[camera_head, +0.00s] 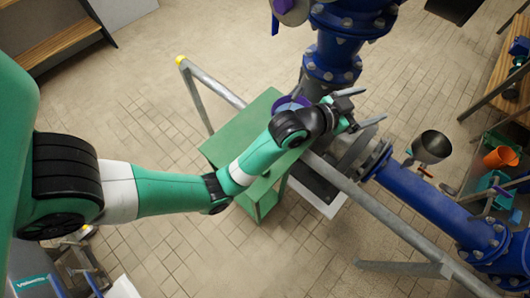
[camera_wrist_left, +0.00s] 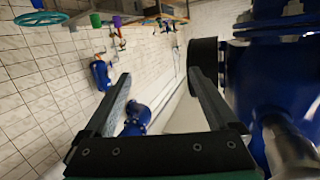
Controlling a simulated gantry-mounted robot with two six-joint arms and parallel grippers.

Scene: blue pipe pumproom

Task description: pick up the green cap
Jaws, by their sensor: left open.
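I cannot make out a green cap for certain in either view. A small green object (camera_wrist_left: 95,20) shows far off at the top of the left wrist view, but it is too small to identify. My left arm covers much of the green table (camera_head: 222,148). My right gripper is not in view.
A purple ring-shaped object (camera_head: 290,103) is partly visible behind my left arm. Blue pipes (camera_head: 425,205) and a grey rail (camera_head: 385,213) stand close on the right. A shelf at the far right holds an orange bucket (camera_head: 499,157). The tiled floor at lower middle is clear.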

